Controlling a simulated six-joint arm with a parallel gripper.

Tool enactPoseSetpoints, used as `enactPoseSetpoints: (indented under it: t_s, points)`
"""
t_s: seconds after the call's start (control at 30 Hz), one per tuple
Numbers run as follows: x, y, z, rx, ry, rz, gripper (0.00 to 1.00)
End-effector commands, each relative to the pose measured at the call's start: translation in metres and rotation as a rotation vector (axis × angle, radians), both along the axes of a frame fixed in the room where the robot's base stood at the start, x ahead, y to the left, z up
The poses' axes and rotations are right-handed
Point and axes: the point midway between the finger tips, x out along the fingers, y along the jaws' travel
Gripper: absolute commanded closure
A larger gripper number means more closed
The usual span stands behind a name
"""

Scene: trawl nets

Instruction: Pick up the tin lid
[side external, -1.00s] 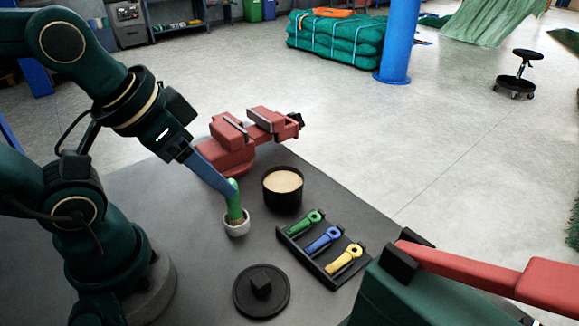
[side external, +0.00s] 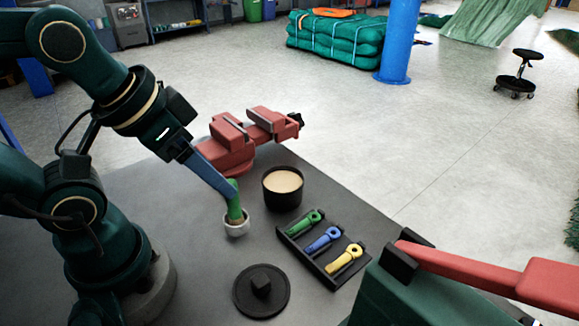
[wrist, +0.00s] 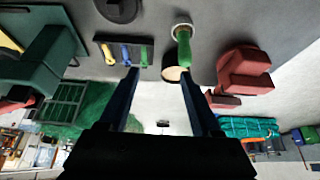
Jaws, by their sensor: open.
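The tin lid (side external: 261,290) is a flat black disc with a blocky black knob, lying on the dark bench top at the front. It also shows at the top edge of the wrist view (wrist: 118,9), partly cut off. The open black tin (side external: 283,188) with pale tan contents stands farther back. My gripper (side external: 228,188) is open and empty above the bench, behind and left of the lid and well apart from it. Its two blue fingers (wrist: 158,72) stand apart in the wrist view.
A green-handled tool (side external: 235,203) stands in a small white cup (side external: 237,229) by my fingertips. A black rack (side external: 318,259) holds green, blue and yellow pieces right of the lid. A red vise (side external: 232,146) is behind. Bare bench surrounds the lid.

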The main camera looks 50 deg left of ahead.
Motion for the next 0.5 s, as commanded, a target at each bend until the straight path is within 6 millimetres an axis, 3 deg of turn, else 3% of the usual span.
enactPoseSetpoints:
  t_s: [0.27, 0.5]
  points:
    - [0.000, 0.000, 0.000, -0.010, -0.002, 0.019, 0.35]
    - [0.019, -0.011, 0.002, -0.095, 0.040, 0.126, 0.35]
